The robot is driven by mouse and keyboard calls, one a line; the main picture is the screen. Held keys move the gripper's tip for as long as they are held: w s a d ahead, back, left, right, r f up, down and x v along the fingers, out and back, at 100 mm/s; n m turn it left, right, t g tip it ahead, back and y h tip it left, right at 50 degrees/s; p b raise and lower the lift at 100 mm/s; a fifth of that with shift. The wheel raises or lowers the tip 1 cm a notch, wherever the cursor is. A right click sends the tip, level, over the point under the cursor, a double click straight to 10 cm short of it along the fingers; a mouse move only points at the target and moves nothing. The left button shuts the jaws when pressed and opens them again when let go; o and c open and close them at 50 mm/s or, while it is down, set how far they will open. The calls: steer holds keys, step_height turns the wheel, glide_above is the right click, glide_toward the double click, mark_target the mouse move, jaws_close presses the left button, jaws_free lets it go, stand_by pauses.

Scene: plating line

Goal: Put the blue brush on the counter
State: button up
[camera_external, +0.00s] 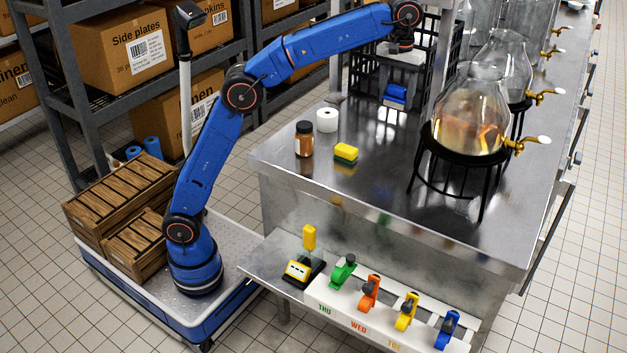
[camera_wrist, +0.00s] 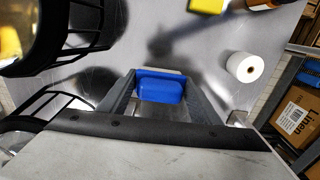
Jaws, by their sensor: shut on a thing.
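The blue brush (camera_external: 396,92) is under my gripper (camera_external: 398,82), close to the steel counter (camera_external: 290,170) near its back left, beside the black crate. In the wrist view the blue brush (camera_wrist: 160,88) sits between the two grey fingers, and my gripper (camera_wrist: 158,100) is shut on it. Only its blue block shows; its bristle side is hidden. I cannot tell whether it touches the counter or hangs just above it.
A black crate (camera_external: 437,65) stands just behind my gripper. Glass dispensers on black stands (camera_external: 465,150) are to the right. A white roll (camera_external: 327,120), a brown jar (camera_external: 304,139) and a yellow-green sponge (camera_external: 346,153) stand at the left. The counter's front middle is clear.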

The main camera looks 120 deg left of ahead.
mark_target(390, 146)
steer(key=shift+f, duration=6.9)
steer(key=shift+f, duration=0.15)
steer(key=o, duration=1.1)
steer(key=shift+c, duration=0.2)
step_height(390, 146, up, 12)
steer(key=shift+f, duration=0.2)
steer(key=shift+r, duration=0.35)
steer(key=shift+d, duration=0.1)
